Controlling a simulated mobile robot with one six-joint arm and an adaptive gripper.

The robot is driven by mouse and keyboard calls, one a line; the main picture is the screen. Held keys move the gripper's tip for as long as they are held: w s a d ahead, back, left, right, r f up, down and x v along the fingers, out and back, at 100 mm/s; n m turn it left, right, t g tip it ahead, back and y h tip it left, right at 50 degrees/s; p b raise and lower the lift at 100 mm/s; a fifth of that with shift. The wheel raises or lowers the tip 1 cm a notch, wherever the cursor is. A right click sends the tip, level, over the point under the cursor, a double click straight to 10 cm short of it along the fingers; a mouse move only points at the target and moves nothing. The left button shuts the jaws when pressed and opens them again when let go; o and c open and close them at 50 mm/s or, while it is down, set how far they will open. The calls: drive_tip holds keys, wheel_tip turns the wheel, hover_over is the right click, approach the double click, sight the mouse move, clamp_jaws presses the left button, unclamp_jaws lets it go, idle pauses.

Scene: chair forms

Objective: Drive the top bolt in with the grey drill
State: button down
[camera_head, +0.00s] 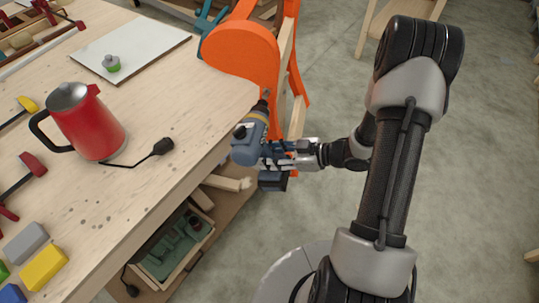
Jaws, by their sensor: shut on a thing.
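The grey drill (248,143) is in my gripper (278,154), which is shut on its handle. The drill is held off the right edge of the workbench, with its dark battery base (272,181) below the gripper. Its bit (264,99) points up and away, close to the orange chair form (243,50). The tip appears near the lower edge of the orange panel; I cannot tell whether it touches anything. The top bolt cannot be made out in this view.
The wooden workbench (170,105) fills the left. On it are a red kettle (87,122), a black plug (163,146), a white board (130,45) and a yellow block (44,267). A drawer (165,262) shows under the bench edge. Grey floor is clear at right.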

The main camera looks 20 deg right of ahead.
drive_tip(key=shift+w+d+r+p, duration=0.1)
drive_tip(key=shift+w+d+p, duration=0.2)
drive_tip(key=shift+w, duration=0.2)
drive_tip(key=shift+w+d+p, duration=0.15)
drive_tip(key=shift+w+p, duration=0.2)
drive_tip(key=shift+w, duration=0.15)
idle(1.7)
drive_tip(key=shift+s+d+r+p, duration=0.1)
drive_tip(key=shift+s+d+p, duration=0.1)
drive_tip(key=shift+p, duration=0.1)
idle(0.3)
